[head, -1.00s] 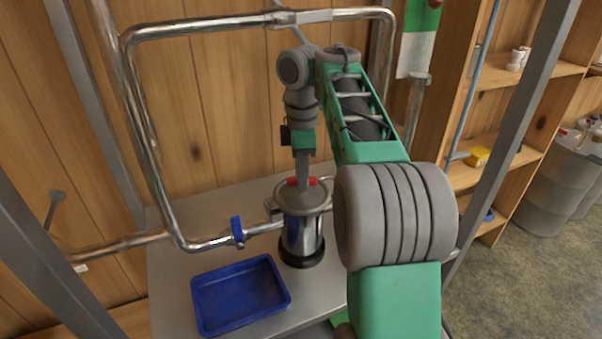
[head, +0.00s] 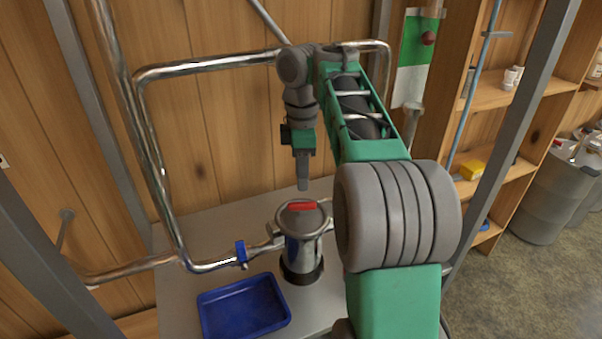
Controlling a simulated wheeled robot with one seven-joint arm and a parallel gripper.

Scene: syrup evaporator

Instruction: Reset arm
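My gripper (head: 303,186) points down at the end of my green and grey arm. Nothing is visibly hanging from my gripper.
A blue tray (head: 243,308) lies on the grey table (head: 205,233), left of the canister. A metal pipe with a blue valve handle (head: 241,253) runs to the canister. Grey posts (head: 512,130) stand on both sides. Wooden shelves (head: 497,165) and drums (head: 553,195) are at the right.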

